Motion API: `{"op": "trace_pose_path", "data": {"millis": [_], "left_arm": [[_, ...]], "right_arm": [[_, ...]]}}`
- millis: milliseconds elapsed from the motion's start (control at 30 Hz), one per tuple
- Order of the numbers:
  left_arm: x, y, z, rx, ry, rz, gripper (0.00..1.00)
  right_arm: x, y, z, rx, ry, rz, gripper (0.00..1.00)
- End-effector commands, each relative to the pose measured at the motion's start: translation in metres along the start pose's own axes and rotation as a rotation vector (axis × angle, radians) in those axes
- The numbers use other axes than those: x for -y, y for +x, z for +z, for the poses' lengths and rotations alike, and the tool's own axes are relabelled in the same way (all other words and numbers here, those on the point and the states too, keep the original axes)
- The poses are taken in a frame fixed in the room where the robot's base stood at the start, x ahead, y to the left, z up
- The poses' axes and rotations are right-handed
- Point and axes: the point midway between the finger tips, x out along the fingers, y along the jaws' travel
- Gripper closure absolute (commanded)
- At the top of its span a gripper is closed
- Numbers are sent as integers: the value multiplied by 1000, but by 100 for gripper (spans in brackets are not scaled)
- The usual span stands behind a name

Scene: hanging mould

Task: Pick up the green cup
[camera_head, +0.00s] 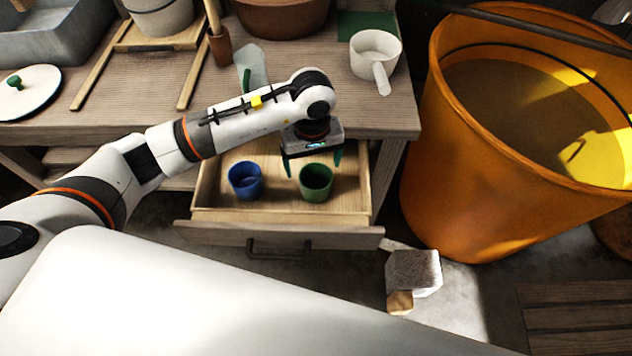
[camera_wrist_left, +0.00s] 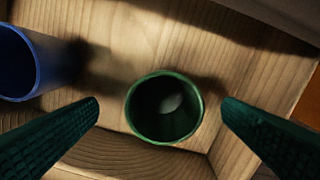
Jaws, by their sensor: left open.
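The green cup (camera_head: 316,182) stands upright in the open wooden drawer, near the drawer's right side. My left gripper (camera_head: 312,164) is open above it, pointing down, with nothing between its fingers. In the left wrist view the green cup (camera_wrist_left: 165,107) shows its open rim between the two green fingers of the left gripper (camera_wrist_left: 160,112), apart from both. A blue cup (camera_head: 245,181) stands to its left in the same drawer and shows at the left edge of the wrist view (camera_wrist_left: 22,66). My right gripper is not in view.
The drawer (camera_head: 280,233) is pulled out below the wooden table (camera_head: 380,115).

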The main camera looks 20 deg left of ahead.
Motion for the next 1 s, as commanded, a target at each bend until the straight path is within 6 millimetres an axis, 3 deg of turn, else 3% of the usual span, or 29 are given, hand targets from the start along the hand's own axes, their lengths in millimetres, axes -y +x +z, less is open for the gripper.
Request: {"op": "trace_pose_path", "data": {"millis": [200, 367, 667, 1000], "left_arm": [[4, 26, -10, -6, -1, 1, 11], [4, 47, -11, -3, -2, 1, 11], [4, 52, -10, 0, 0, -1, 11], [4, 52, -10, 1, 0, -2, 62]], "right_arm": [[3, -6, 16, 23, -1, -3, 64], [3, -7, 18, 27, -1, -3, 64], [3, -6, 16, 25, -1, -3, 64], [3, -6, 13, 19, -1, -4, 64]]}}
